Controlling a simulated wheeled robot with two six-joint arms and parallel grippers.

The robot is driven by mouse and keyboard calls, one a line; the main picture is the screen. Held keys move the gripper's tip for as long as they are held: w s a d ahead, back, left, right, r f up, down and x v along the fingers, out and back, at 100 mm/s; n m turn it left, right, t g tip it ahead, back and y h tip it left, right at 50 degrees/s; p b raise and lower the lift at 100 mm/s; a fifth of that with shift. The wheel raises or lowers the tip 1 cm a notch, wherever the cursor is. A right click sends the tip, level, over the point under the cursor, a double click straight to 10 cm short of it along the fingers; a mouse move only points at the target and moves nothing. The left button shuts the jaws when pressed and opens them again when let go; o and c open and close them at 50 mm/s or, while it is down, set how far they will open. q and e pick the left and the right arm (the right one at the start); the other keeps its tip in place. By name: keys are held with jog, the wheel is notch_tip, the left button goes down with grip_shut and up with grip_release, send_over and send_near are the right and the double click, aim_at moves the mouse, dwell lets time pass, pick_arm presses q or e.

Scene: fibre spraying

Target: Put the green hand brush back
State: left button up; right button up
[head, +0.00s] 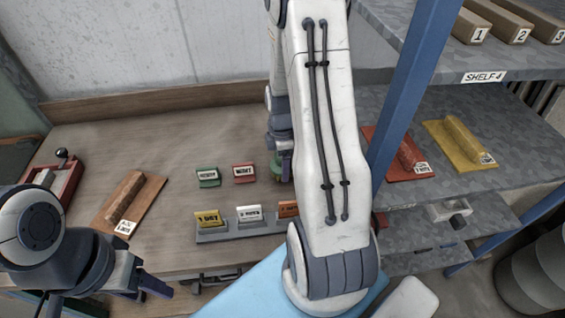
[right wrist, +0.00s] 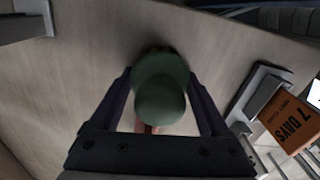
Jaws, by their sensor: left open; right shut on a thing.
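The green hand brush (right wrist: 160,88) shows in the right wrist view as a rounded green knob between the dark fingers of my right gripper (right wrist: 160,76). The gripper is shut on it, over the wooden bench. In the head view a bit of green brush (head: 284,167) shows beneath my right gripper (head: 280,150), mostly hidden behind my right arm. I cannot tell whether the brush touches the bench. My left gripper (head: 150,285) is open and empty at the bench's front left.
A rack (head: 215,236) holds yellow, white and orange tags, with green (head: 208,177) and red (head: 244,173) tags behind it. A brown block on a board (head: 130,203) lies left. A blue post (head: 412,95) and grey shelves (head: 350,100) stand right, with red (head: 398,155) and yellow (head: 458,145) boards.

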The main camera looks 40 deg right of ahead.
jog(key=shift+f, duration=0.15)
jog(key=o, duration=1)
jog(key=shift+o, duration=0.2)
